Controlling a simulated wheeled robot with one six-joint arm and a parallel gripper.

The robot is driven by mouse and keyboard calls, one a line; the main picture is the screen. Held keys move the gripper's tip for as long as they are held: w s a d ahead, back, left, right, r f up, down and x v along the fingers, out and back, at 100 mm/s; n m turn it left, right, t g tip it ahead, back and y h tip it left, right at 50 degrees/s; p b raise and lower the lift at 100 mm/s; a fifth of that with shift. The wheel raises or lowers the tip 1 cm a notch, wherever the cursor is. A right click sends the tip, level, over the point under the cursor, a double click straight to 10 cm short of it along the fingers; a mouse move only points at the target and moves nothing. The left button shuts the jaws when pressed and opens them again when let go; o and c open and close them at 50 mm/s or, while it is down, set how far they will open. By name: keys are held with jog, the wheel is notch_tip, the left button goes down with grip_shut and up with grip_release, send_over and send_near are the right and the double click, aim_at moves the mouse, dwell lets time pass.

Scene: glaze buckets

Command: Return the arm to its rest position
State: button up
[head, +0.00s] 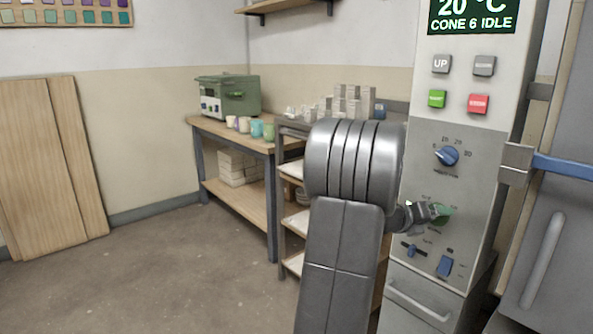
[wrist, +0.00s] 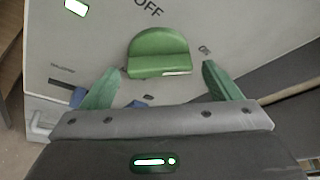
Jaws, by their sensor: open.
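My arm rises in front of the grey control panel (head: 407,262) in the head view and bends right, toward the panel. My gripper (head: 441,212) is close to the panel face, below the blue-tipped dial (head: 447,156). In the wrist view my gripper (wrist: 160,69) is open, its two green fingers spread wide. A green half-round knob (wrist: 158,46) on the panel lies between and just beyond the fingertips, with a visible gap to each finger. The word OFF is printed on the panel above it. In the head view the gripper mostly hides this knob.
Right of the panel is a grey door with a handle (head: 541,262) and a blue bar (head: 570,167). Behind my arm stands a shelf rack (head: 293,170). A wooden workbench (head: 232,137) holds cups and a green box (head: 228,95). The floor at left is clear.

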jog(key=p+v, duration=0.3)
jog(key=v, duration=1.1)
jog(key=w+d+f+n+t+h+b, duration=0.1)
jog(key=w+d+f+n+h+b, duration=0.1)
jog(key=d+n, duration=0.4)
jog(key=w+d+f+n+t+h+b, duration=0.1)
jog(key=w+d+f+n+h+b, duration=0.1)
jog(key=d+n, duration=0.4)
jog(key=w+n+h+b, duration=0.1)
jog(key=n+b, duration=0.1)
jog(key=n, duration=0.3)
jog(key=shift+w+t+h, duration=0.15)
jog(key=shift+t+h, duration=0.15)
jog(key=shift+h, duration=0.1)
jog(key=shift+d+f, duration=0.1)
